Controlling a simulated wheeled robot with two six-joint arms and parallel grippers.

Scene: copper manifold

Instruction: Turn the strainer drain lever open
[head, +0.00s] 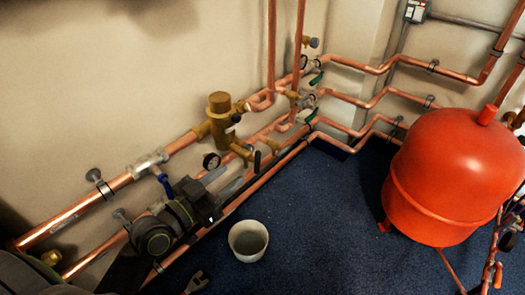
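A brass strainer-like body (219,124) with a round top stands in the copper pipe line along the wall. Below it a small brass valve (241,151) carries a dark lever (257,161), which hangs nearly upright in the picture; I take this for the drain lever. My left arm comes in from the lower left. Its gripper (226,181) is below and left of the lever, apart from it. Its two grey fingers look spread with nothing between them. The pipes behind are partly hidden by the arm. My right gripper is not in view.
A pale bucket (248,241) stands on the blue floor, with a wrench (196,283) nearby. A large red tank (450,175) stands at right. The middle floor is clear.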

